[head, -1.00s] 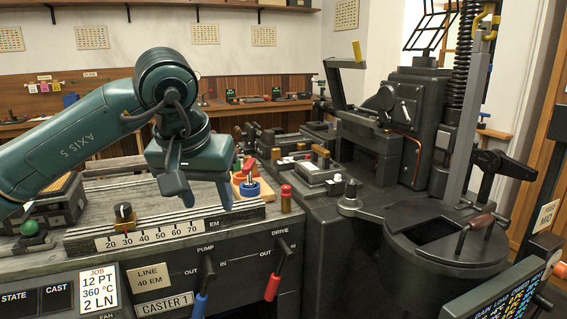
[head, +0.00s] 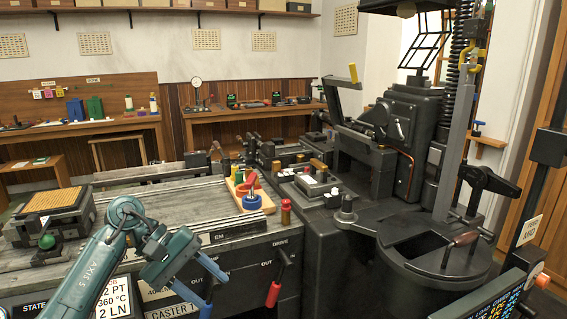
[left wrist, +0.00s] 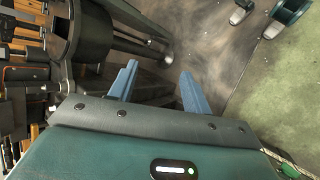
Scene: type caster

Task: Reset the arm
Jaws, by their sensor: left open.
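My left arm comes in at the lower left of the head view, in front of the caster's front panel. My left gripper (head: 212,282) is open and empty, its fingers pointing right and down near the pump lever. In the left wrist view its two blue-grey fingers (left wrist: 158,90) stand apart with nothing between them, and the floor shows beyond. My right gripper is in neither current view.
The caster (head: 345,235) fills the middle and right, with its round pot (head: 430,245). The drive lever (head: 276,285) has a red grip. A wooden tray (head: 258,200) holds coloured pieces on the bench top. A screen (head: 490,300) stands at the lower right.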

